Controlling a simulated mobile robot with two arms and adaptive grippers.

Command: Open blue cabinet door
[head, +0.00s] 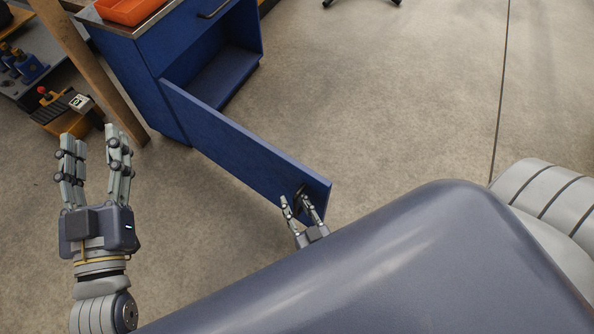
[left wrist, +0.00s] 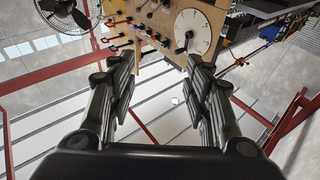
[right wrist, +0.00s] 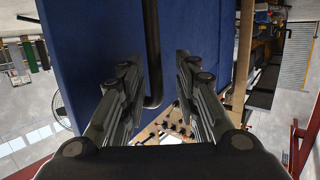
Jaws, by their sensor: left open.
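The blue cabinet (head: 121,62) stands at the upper left of the head view. Its blue door (head: 240,142) is swung well out, and the dark inside shows with a shelf or floor panel. The door also fills much of the right wrist view (right wrist: 85,55). My right gripper (head: 294,197) is at the door's outer end by the black handle. In the right wrist view the handle (right wrist: 152,50) lies between the spread fingers, with gaps on both sides. My left gripper (head: 93,138) is open and empty, pointing up, left of the door.
An orange tray (head: 130,9) sits on the cabinet top. A wooden post (head: 88,62) stands left of the cabinet. Beyond it, a low shelf (head: 36,96) holds tools and small parts. The concrete floor (head: 400,105) right of the door is clear.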

